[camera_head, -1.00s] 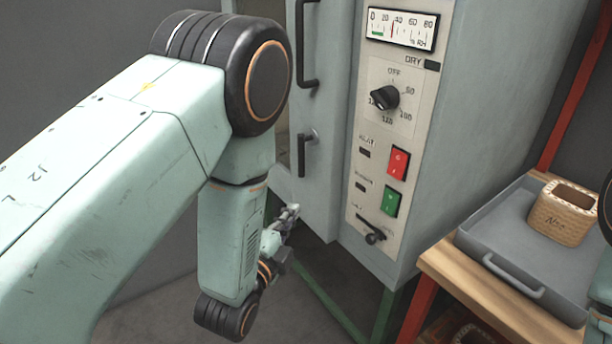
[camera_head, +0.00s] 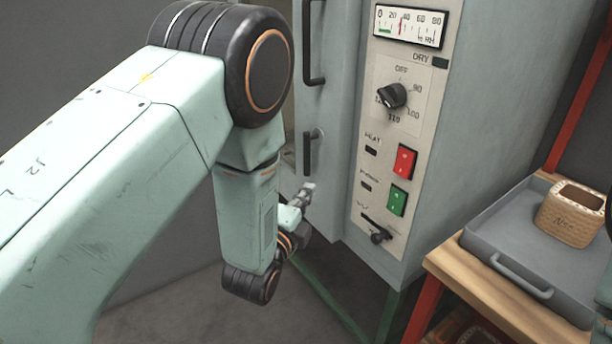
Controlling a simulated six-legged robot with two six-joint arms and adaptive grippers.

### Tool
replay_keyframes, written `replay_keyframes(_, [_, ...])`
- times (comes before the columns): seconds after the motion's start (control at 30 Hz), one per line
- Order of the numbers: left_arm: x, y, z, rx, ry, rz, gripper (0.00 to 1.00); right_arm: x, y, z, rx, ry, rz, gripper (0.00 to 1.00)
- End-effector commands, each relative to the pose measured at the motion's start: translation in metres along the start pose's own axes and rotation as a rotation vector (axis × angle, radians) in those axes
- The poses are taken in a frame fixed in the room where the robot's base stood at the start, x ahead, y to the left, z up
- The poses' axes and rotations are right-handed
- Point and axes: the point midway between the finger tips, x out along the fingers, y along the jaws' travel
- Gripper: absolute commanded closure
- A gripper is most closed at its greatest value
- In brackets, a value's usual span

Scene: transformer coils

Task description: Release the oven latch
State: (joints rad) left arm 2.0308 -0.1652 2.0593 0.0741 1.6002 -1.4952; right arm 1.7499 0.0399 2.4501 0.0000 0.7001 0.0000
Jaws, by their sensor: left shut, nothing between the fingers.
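The oven (camera_head: 335,110) is a tall grey-green cabinet in the middle of the head view. Its door edge carries a long dark handle (camera_head: 318,80) and below it a smaller dark latch lever (camera_head: 308,152), which hangs upright. My left gripper (camera_head: 308,188) is shut and empty, just below the latch's lower end and close to the door. I cannot tell whether it touches the latch. The wrist hides part of the gripper. My right gripper is not in view.
The oven's panel has a gauge (camera_head: 409,27), a black dial (camera_head: 392,96), a red switch (camera_head: 404,161), a green switch (camera_head: 397,201) and a small lower lever (camera_head: 379,236). At right, a grey tray (camera_head: 490,225) holding a tan coil (camera_head: 572,215) sits on a wooden bench (camera_head: 470,285).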

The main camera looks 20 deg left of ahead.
Motion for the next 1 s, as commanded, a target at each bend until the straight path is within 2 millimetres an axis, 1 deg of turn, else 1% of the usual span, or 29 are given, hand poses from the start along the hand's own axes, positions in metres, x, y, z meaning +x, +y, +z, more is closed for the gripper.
replay_keyframes(0.03, [0.010, 0.000, 0.000, -0.001, -0.001, -0.004, 1.00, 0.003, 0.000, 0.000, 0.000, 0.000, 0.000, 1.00])
replay_keyframes(0.23, [0.047, 0.000, 0.001, 0.000, -0.001, -0.004, 1.00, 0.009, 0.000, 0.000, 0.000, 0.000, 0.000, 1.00])
replay_keyframes(0.3, [0.053, 0.001, 0.012, -0.003, -0.005, -0.001, 1.00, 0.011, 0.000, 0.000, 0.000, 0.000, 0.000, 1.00])
replay_keyframes(0.4, [0.062, 0.001, 0.020, -0.002, -0.003, 0.000, 1.00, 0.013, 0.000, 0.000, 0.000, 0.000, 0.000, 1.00])
replay_keyframes(0.6, [0.071, 0.001, 0.028, 0.000, -0.001, 0.001, 1.00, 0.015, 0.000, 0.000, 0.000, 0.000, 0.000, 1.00])
replay_keyframes(1.0, [0.071, 0.001, 0.029, 0.002, -0.001, 0.000, 1.00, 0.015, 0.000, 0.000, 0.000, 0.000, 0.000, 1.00])
